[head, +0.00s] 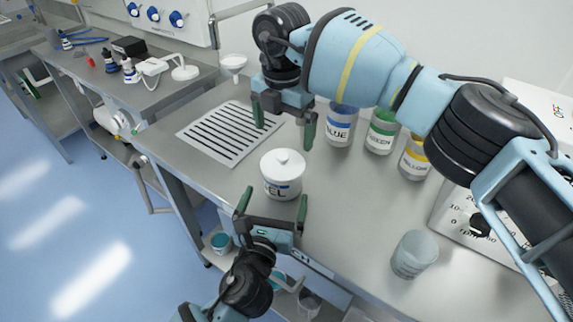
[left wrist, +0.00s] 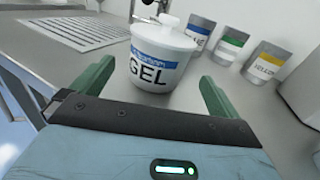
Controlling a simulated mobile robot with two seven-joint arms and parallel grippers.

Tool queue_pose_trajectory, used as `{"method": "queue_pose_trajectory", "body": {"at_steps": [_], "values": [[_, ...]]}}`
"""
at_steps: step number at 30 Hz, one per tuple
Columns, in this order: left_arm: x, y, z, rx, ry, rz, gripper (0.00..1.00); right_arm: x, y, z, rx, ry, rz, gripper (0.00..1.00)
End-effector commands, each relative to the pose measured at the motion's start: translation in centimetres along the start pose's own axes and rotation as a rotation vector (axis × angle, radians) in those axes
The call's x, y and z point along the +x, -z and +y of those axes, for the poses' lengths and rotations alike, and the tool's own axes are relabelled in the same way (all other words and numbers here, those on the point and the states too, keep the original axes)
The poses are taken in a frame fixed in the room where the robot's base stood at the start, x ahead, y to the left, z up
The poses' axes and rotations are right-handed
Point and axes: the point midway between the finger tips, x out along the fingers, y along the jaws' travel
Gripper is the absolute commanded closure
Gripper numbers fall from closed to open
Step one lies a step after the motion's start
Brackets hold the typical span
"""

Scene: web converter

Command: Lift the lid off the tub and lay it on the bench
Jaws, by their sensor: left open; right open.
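The white tub (head: 283,186) with a blue GEL label stands upright on the metal bench (head: 345,225). In the left wrist view the tub (left wrist: 158,68) and lid (left wrist: 164,34) stand ahead, between the fingers in the picture. My left gripper (head: 271,203) is open and empty, just in front of the tub on its near side. My right gripper (head: 283,130) is open and empty, with its fingers pointing down above and behind the tub. The two fingers are spread wider than the knob.
A translucent cup (head: 414,254) stands at the right front, near a hotplate-like device (head: 465,215). A slotted white plate (head: 228,132) lies left of the tub. Bare bench lies right of the tub.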

Motion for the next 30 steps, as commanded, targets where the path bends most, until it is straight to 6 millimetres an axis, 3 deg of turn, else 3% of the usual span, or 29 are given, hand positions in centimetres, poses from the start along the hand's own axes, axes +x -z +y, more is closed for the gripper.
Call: {"method": "queue_pose_trajectory", "body": {"at_steps": [8, 21, 30], "values": [[0.7, 0.0, 0.0, -0.001, -0.001, 0.0, 0.0, 0.0, 0.0, 0.0, 0.0, 0.0, 0.0, 0.0], [6.5, 0.0, 0.0, -0.002, -0.001, 0.0, 0.0, 0.0, 0.0, 0.0, 0.0, 0.0, 0.0, 0.0], [7.8, 0.0, 0.0, -0.002, 0.001, 0.001, 0.0, 0.0, 0.0, 0.0, 0.0, 0.0, 0.0, 0.0]]}}
